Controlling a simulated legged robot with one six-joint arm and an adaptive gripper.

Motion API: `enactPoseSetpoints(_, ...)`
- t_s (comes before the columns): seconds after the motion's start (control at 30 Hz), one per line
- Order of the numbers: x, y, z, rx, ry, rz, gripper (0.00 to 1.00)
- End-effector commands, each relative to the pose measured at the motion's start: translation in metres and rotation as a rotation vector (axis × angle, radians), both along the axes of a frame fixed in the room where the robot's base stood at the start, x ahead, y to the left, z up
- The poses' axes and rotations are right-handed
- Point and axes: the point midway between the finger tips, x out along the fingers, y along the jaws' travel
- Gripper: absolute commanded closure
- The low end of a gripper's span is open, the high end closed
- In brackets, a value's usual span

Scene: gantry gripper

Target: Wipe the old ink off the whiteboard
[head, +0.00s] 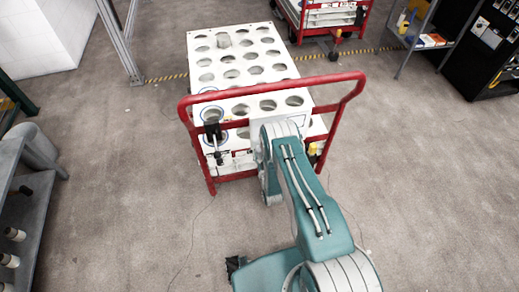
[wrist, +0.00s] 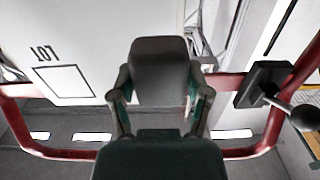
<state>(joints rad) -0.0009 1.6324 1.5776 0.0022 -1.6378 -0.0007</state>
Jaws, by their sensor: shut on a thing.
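I see no whiteboard writing, ink or eraser in either view. A white panel (wrist: 75,55) with dark characters and an outlined rectangle shows in the wrist view; I cannot tell if it is the board. My gripper (wrist: 160,110) shows there with dark pads, at the red rail (wrist: 228,86) of a cart. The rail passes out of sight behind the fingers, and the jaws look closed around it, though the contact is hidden. In the head view my arm reaches to this red rail (head: 235,122) and hides my gripper.
A black lever (head: 213,130) stands at left. Grey shelving (head: 28,215) is at far left. Carpet is open on both sides.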

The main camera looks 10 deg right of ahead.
Motion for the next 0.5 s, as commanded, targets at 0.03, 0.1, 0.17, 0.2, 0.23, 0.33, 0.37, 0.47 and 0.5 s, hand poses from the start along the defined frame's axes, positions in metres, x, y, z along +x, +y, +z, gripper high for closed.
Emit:
enactPoseSetpoints(0.03, -0.004, -0.0001, 0.0, 0.0, 0.001, 0.0, 0.75)
enactPoseSetpoints(0.1, -0.0078, -0.0001, 0.0001, 0.0, 0.001, 0.0, 0.75)
enactPoseSetpoints(0.17, -0.0093, -0.0001, 0.0005, 0.0, 0.0, 0.0, 0.75)
enactPoseSetpoints(0.2, -0.0097, -0.0001, 0.0006, 0.0, -0.001, 0.0, 0.75)
enactPoseSetpoints(0.23, -0.0097, -0.0001, 0.0006, 0.0, -0.001, 0.0, 0.75)
enactPoseSetpoints(0.33, -0.0096, -0.0001, 0.0005, 0.0, -0.001, 0.0, 0.75)
enactPoseSetpoints(0.37, -0.0096, -0.0001, 0.0005, 0.0, -0.001, 0.0, 0.75)
enactPoseSetpoints(0.47, -0.0106, -0.0001, 0.0003, 0.0, 0.0, 0.0, 0.75)
enactPoseSetpoints(0.5, -0.0121, -0.0001, 0.0001, 0.0, 0.0, 0.0, 0.75)
